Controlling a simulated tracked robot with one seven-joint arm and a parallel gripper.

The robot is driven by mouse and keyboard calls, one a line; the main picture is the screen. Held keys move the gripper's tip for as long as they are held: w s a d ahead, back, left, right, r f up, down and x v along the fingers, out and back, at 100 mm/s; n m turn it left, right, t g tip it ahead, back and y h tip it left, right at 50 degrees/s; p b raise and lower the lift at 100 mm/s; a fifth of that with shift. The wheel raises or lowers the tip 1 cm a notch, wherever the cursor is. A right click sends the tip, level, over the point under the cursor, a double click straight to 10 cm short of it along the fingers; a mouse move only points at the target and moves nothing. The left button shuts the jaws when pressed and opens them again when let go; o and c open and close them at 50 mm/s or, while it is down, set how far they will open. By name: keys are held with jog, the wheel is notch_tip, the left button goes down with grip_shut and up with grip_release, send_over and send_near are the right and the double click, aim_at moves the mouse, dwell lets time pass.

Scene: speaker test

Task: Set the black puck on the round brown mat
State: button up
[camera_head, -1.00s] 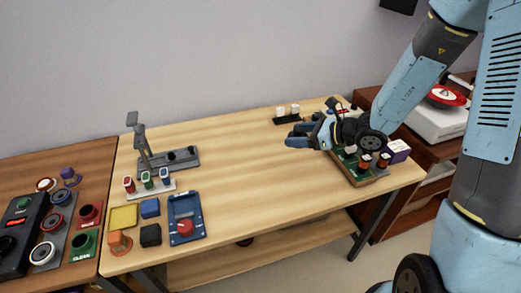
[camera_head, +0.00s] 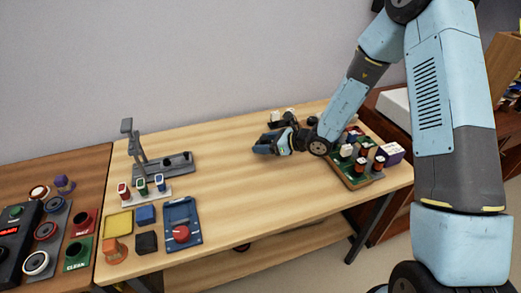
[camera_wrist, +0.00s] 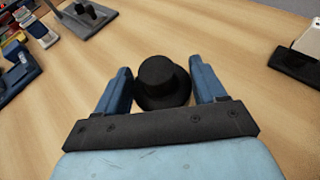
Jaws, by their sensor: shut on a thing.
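My gripper (camera_head: 267,145) is above the light wood table (camera_head: 225,185), right of its middle, with its blue fingers pointing left. In the wrist view the black puck (camera_wrist: 163,92), with a raised round top and a wider rim, sits between the two blue fingers, and the gripper is shut on it. The table lies below it. In the head view the puck is hidden by the gripper. I cannot pick out a round brown mat for certain in either view.
A grey stand (camera_head: 143,155) with an upright post is at the back left. A blue tray with a red button (camera_head: 181,234) and several small blocks are at the front left. A green board (camera_head: 355,180) with parts is at the right. The table's middle is clear.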

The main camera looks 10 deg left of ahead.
aim_at(264, 156)
jog(key=shift+w+a+f, duration=0.15)
jog(key=shift+f, duration=1.6)
jog(key=o, duration=1.2)
jog(key=shift+f, duration=0.1)
